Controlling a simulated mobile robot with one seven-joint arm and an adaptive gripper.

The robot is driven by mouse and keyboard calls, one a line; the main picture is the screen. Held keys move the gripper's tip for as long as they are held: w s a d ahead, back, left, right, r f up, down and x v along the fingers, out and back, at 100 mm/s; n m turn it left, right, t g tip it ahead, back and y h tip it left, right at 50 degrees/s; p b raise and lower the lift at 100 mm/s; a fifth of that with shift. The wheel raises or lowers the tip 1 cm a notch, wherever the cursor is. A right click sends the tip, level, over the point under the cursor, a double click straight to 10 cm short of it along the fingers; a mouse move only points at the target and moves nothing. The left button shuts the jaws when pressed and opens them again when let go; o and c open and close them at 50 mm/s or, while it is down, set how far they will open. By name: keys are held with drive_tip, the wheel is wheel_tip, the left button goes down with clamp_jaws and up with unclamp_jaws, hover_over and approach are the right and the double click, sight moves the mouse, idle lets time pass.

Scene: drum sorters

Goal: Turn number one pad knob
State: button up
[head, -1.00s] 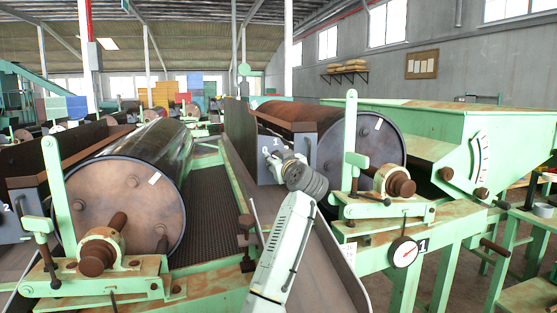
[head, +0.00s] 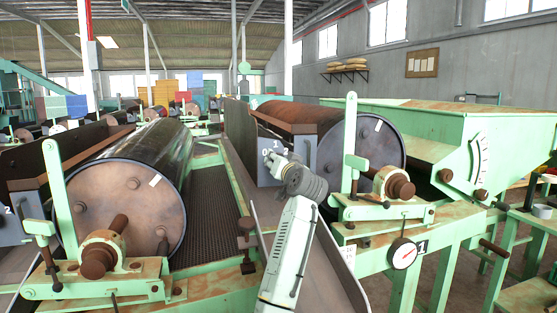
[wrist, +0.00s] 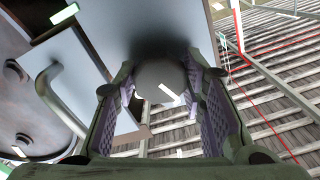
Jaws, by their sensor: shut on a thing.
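The number one pad knob (wrist: 160,78) is a dark, rounded knob with a pale mark, seen in the wrist view between my fingers. It sits on a grey panel (wrist: 120,25). My gripper (wrist: 158,92) is shut on it, with a ridged pad on each side. In the head view my gripper (head: 273,158) is small and reaches the grey panel (head: 300,160) at the end of drum one, just below the small white scale digits. The knob itself is largely hidden there, and its pointer setting cannot be read clearly.
A second large drum (head: 130,200) lies left. A bent handle (wrist: 60,95) is close to my gripper.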

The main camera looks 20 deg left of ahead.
drive_tip(key=m+p, duration=0.1)
drive_tip(key=m, duration=0.3)
drive_tip(key=shift+m, duration=0.3)
idle(0.3)
drive_tip(key=o, duration=1.1)
drive_tip(key=shift+o, duration=0.2)
drive_tip(key=v, duration=1.2)
